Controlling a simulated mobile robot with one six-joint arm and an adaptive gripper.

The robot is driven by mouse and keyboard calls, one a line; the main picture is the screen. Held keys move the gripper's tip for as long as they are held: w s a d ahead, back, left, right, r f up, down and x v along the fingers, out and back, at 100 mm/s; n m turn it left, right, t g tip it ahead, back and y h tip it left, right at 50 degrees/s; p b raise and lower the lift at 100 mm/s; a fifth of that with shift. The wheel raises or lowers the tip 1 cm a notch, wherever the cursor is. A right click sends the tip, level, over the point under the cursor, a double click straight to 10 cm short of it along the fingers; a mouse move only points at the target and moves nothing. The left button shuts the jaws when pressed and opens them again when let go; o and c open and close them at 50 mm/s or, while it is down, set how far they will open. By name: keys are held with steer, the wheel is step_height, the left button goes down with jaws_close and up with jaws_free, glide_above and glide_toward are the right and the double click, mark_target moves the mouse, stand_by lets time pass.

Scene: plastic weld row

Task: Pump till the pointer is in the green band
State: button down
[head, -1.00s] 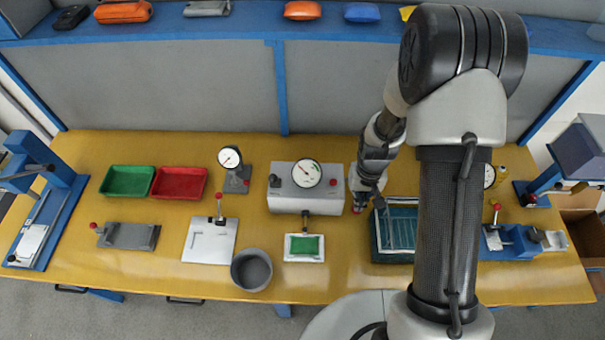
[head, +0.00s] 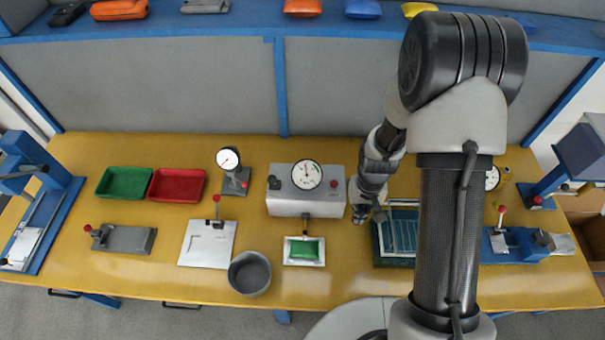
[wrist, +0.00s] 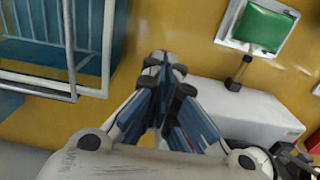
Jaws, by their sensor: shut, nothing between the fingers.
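The grey gauge box (head: 290,203) stands at the middle of the yellow bench. Its round white dial (head: 307,174) faces up, with a green mark near the upper rim; the pointer stands roughly upright, too small to place exactly against the band. A dark knob sits on the box left of the dial and a red one right of it. My gripper (head: 362,214) is just right of the box, pointing down, shut and empty. The wrist view shows its closed fingers (wrist: 160,62) beside the white box (wrist: 245,112).
A green pad in a white frame (head: 289,262) lies in front of the box. A blue-green rack (head: 378,258) is close right of my gripper. A grey bucket (head: 233,274), red tray (head: 153,197) and green tray (head: 101,194) are left. My arm covers part of the right side.

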steer(key=shift+f, duration=0.2)
steer(key=w+r+p, duration=0.3)
steer(key=r+p, duration=0.3)
steer(key=r, duration=0.4)
steer(key=shift+r, duration=0.15)
stand_by(0.9)
